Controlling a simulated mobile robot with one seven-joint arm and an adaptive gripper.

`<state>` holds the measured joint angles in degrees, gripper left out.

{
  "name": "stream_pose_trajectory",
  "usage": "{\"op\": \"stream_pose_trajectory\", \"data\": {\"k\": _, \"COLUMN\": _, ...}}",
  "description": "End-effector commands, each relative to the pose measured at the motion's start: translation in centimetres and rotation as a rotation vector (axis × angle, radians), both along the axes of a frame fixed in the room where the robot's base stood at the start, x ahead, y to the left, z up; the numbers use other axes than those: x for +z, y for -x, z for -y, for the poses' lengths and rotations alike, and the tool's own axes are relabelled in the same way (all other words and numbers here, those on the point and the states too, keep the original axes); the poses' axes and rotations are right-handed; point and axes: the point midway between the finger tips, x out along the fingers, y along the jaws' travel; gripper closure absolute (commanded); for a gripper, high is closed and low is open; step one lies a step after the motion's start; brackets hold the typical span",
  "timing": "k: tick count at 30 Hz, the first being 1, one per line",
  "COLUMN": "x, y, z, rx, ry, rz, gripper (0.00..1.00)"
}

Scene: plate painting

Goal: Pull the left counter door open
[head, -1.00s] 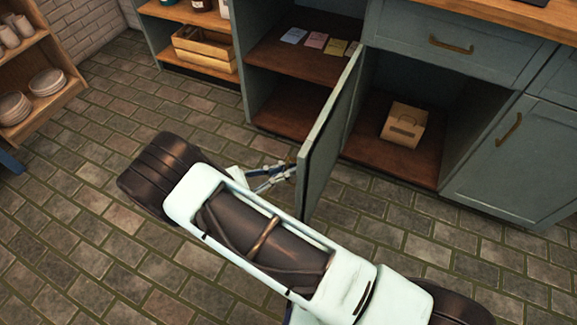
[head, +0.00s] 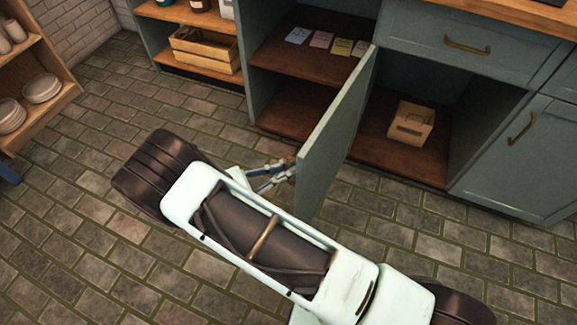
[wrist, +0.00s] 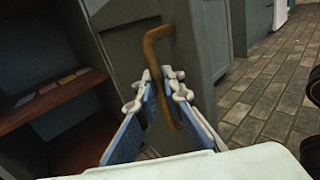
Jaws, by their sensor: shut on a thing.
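The left counter door (head: 336,139) is a grey-green panel that stands wide open, sticking out from the counter front into the room. Its brass bar handle (wrist: 155,48) shows upright in the wrist view. My gripper (wrist: 161,76) has its two fingers on either side of the handle and is shut on it.
Inside the counter are shelves with several coloured cards (head: 340,46) and a cardboard box (head: 411,123). A closed right door (head: 520,150) and drawer (head: 450,40) stand to the right. A wooden crate (head: 205,52) and a plate rack (head: 45,70) are at left. Tiled floor is clear.

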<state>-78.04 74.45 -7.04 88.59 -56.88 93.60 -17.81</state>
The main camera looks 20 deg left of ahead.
Motion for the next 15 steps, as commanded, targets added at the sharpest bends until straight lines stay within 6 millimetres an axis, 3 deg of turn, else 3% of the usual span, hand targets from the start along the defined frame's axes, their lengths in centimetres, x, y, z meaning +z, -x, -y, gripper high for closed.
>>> {"op": "stream_pose_trajectory", "data": {"k": 14, "x": 0.08, "y": -0.24, "z": 0.09, "rx": 0.001, "ry": 0.002, "rz": 0.002, "gripper": 1.0}}
{"op": "stream_pose_trajectory", "data": {"k": 15, "x": 0.08, "y": -0.24, "z": 0.09, "rx": 0.001, "ry": 0.002, "rz": 0.002, "gripper": 0.91}}
